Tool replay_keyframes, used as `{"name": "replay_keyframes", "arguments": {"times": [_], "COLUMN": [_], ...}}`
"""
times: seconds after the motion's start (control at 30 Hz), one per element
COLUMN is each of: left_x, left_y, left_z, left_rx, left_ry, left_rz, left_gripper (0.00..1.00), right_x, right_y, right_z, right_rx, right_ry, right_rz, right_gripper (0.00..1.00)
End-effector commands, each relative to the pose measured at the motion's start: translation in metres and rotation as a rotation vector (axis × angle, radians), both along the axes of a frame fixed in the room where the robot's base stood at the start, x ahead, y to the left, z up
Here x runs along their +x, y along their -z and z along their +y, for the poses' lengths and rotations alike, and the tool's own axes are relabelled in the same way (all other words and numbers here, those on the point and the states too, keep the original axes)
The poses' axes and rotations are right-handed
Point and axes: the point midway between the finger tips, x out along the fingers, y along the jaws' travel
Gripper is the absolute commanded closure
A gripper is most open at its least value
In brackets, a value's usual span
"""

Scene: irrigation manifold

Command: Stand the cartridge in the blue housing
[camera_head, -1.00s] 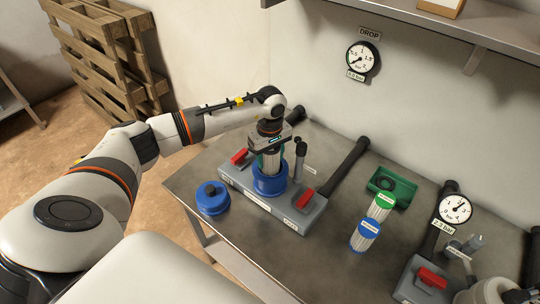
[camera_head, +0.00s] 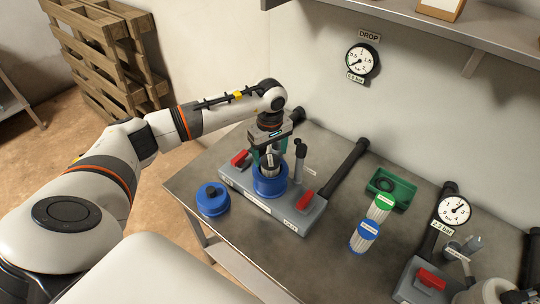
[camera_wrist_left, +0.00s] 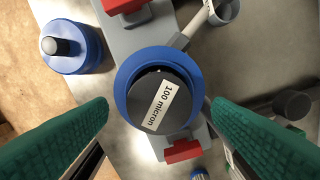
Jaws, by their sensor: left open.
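The cartridge (camera_head: 271,170) has a dark end cap and stands, apparently upright, inside the blue housing (camera_head: 270,186), its top showing above the rim. In the left wrist view its cap (camera_wrist_left: 160,103) carries a "100 micron" label and sits within the blue ring of the housing (camera_wrist_left: 122,75). The lower part of the cartridge is hidden by the housing. My left gripper (camera_head: 268,154) is directly above, pointing down. Its green-padded fingers are apart, one on each side of the cap in the wrist view, with gaps to it. My right gripper is not in view.
The blue lid (camera_head: 213,199) with a black knob lies left of the grey manifold base (camera_head: 293,219). Red handles flank the housing. A black pipe (camera_head: 346,166) slopes behind.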

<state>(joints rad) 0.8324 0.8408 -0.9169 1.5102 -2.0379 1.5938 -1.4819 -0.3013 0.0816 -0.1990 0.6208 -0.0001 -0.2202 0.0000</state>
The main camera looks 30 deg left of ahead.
Motion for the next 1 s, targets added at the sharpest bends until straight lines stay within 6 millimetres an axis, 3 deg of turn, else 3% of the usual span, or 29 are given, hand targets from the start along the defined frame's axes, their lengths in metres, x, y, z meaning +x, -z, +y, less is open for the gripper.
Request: {"name": "replay_keyframes", "arguments": {"times": [0.1, 0.43, 0.6, 1.0], "left_x": [0.001, 0.000, 0.000, -0.001], "left_y": [-0.024, -0.088, -0.100, -0.102], "left_z": [0.001, 0.000, 0.000, 0.000], "left_rx": [0.001, 0.001, 0.000, 0.000], "left_ry": [0.000, 0.000, 0.000, -0.001], "left_rz": [-0.007, -0.003, 0.000, 0.001], "left_gripper": [0.26, 0.26, 0.26, 0.26], "right_x": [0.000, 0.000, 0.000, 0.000], "right_y": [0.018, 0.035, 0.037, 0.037], "right_z": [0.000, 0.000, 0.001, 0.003], "right_rx": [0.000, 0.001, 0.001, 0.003], "right_ry": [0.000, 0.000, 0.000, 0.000], "right_rz": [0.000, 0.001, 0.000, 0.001], "right_gripper": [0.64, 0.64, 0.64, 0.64]}}
